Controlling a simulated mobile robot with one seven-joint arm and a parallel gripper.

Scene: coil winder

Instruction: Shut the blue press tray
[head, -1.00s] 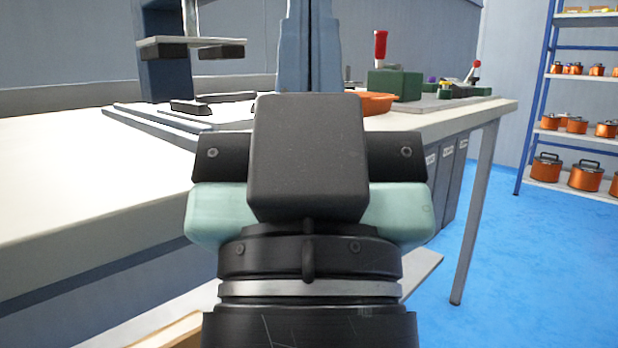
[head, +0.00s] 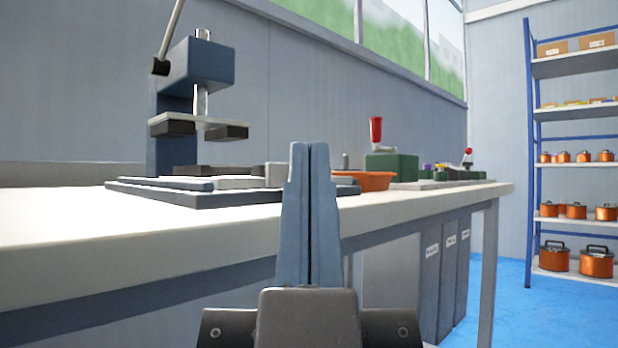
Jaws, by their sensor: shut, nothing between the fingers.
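The blue press (head: 190,65) stands on the bench at left, with a lever at its top and a plate with dark pads hanging under its head. Below it lies a flat dark base (head: 215,199) with lighter grey slabs (head: 188,183) on it. I cannot clearly tell which slab is the tray or how far out it sits. My gripper (head: 310,147) is shut and empty, its blue-grey fingers pointing up in the picture. Its tips overlap the right part of the base and hide some of it. I cannot tell whether they touch anything.
An orange bowl (head: 363,180) and a green block with a red handle (head: 391,163) stand to the right on the bench (head: 60,222). Grey binders (head: 447,272) stand under the bench. A blue-framed shelf with orange pots (head: 575,212) is at far right, with blue floor before it.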

